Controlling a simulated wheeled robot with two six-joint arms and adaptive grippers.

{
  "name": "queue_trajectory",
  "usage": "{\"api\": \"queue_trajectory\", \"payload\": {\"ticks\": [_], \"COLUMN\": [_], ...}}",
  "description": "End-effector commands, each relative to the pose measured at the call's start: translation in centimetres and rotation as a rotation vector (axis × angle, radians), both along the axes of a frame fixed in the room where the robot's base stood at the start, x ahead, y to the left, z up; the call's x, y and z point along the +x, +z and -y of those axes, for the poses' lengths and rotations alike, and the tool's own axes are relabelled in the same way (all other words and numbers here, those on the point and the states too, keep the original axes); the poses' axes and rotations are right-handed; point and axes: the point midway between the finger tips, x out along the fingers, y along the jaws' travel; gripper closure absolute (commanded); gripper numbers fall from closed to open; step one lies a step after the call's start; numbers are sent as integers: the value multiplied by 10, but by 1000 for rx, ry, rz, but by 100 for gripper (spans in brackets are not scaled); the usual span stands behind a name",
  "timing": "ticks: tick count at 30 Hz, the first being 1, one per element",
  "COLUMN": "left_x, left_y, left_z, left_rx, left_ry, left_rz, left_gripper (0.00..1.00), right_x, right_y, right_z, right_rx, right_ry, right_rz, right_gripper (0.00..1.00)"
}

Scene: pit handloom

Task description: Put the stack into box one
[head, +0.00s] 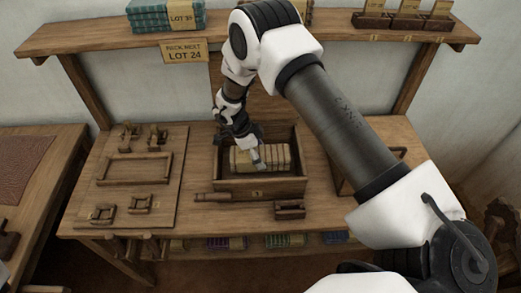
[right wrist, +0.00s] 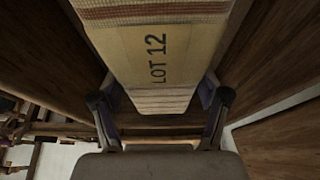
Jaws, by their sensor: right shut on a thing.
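The stack (head: 273,154) is cream folded cloth with darker stripes. In the right wrist view the stack (right wrist: 150,55) has a yellow band printed "LOT 12". My right gripper (head: 257,163) is shut on it, with a finger on each side in the right wrist view (right wrist: 158,112). Box one (head: 235,187) is an open wooden box on the table with a small number tag on its front. The stack is inside the box's outline, between its walls. I cannot tell whether it touches the floor of the box. My left gripper is not in view.
A shelf (head: 110,35) above holds a teal stack (head: 165,15) and small labelled wooden holders (head: 405,20). A sign (head: 184,51) reads "PACK NEXT LOT 24". A board with wooden parts (head: 135,168) lies left of the box. A small wooden block (head: 290,209) lies in front.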

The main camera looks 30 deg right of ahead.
Motion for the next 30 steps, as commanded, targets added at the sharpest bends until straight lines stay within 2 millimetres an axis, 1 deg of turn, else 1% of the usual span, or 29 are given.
{"api": "queue_trajectory", "payload": {"ticks": [6,18,21,22,23,24,30], "left_x": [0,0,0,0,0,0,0], "left_y": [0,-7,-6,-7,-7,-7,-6], "left_z": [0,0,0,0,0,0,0], "left_rx": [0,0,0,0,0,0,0], "left_ry": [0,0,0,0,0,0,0], "left_rz": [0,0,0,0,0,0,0], "left_gripper": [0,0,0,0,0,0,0], "right_x": [1,1,1,1,1,1,0], "right_y": [-1,-13,-12,-12,-12,-12,-12], "right_z": [0,0,0,0,0,0,0], "right_rx": [0,0,0,0,0,0,1], "right_ry": [1,2,2,2,2,2,1], "right_rz": [2,2,2,2,2,2,1], "right_gripper": [66,66,66,15,4,1,1]}}
